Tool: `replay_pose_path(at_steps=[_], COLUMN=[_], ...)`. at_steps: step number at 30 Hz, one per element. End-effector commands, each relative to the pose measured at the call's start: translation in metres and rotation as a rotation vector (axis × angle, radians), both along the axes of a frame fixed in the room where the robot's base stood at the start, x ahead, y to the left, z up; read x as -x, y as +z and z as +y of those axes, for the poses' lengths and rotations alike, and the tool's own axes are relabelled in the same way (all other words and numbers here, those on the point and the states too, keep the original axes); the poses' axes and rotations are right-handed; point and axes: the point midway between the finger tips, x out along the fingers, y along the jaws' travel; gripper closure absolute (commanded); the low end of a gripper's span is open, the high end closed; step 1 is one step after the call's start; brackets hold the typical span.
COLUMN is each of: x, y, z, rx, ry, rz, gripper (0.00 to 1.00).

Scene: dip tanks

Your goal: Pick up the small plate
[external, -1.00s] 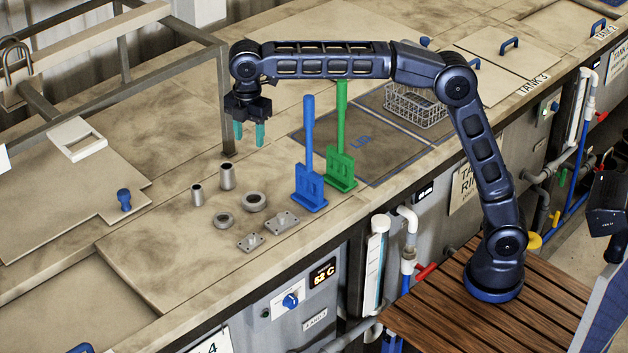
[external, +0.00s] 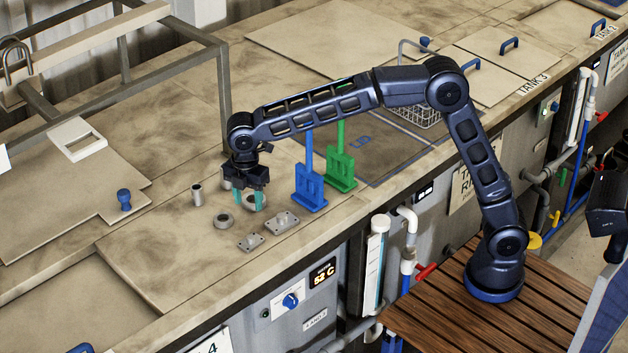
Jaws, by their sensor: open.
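The small plate (external: 250,242) is a grey flat piece with a raised middle, lying on the tan bench top near its front edge. A larger plate (external: 282,222) of the same kind lies just to its right and behind. My gripper (external: 249,203) points down with its teal fingers apart and nothing held. It is above the bench, behind the small plate in the picture. Its fingers partly hide the larger grey ring (external: 251,205). I cannot tell its exact height.
A smaller ring (external: 223,221) and a short grey tube (external: 197,194) lie left of my gripper; a larger tube is mostly hidden behind it. Blue (external: 310,188) and green (external: 341,168) upright-handled tools stand to the right. A wire basket (external: 420,115) is farther back.

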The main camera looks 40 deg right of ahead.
Motion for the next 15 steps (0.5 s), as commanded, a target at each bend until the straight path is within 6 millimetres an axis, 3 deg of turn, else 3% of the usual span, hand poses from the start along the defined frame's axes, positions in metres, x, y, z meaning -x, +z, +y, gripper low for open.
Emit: replay_pose_path(at_steps=[9, 15], x=[0.001, 0.0], y=[-0.047, -0.066], z=[0.0, 0.0], rx=[0.0, 0.0], ry=[0.001, 0.0], rz=[0.001, 0.0], gripper=[0.53, 0.53])
